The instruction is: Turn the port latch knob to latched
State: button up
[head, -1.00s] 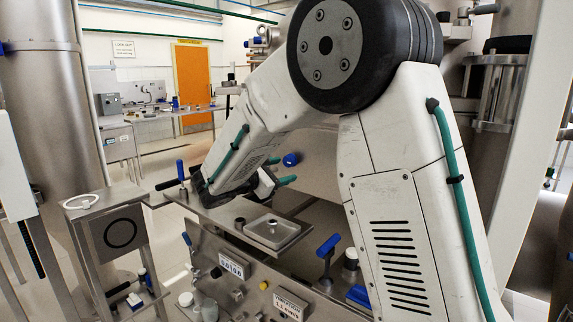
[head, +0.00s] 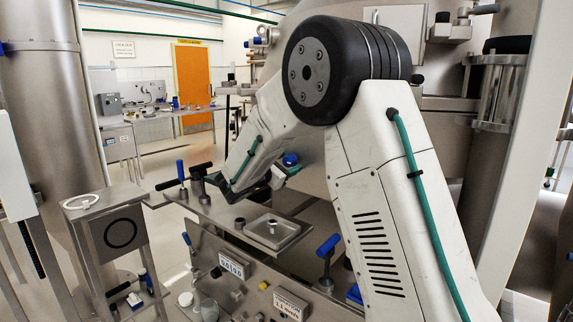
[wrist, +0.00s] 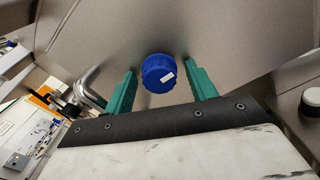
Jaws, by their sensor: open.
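The port latch knob (wrist: 158,73) is a blue ribbed round cap with a white mark, on a large grey metal surface. In the wrist view it lies between the two green fingers of my gripper (wrist: 160,88), with a gap on each side. The fingers are open and empty. In the head view the blue knob (head: 290,159) shows just above the green fingertips of my gripper (head: 292,170). I cannot tell how deep the fingers reach around the knob.
Below my arm is a steel bench with a shallow tray (head: 272,232), a blue-handled lever (head: 181,172) and a blue T-handle (head: 328,246). In the wrist view a bent metal pipe (wrist: 88,88) runs close to the left finger.

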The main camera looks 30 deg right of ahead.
jog(key=shift+c, duration=0.3)
jog(key=c, duration=0.9)
jog(key=shift+n, duration=0.3)
jog(key=n, duration=0.3)
jog(key=shift+s+n, duration=0.1)
jog(key=shift+n, duration=0.3)
jog(key=n, duration=0.4)
jog(key=shift+s+n, duration=0.1)
jog(key=shift+n, duration=0.2)
jog(key=n, duration=0.4)
jog(key=shift+r, duration=0.1)
jog(key=n, duration=0.4)
jog(key=shift+s+d+r+n, duration=0.1)
jog(key=shift+n, duration=0.5)
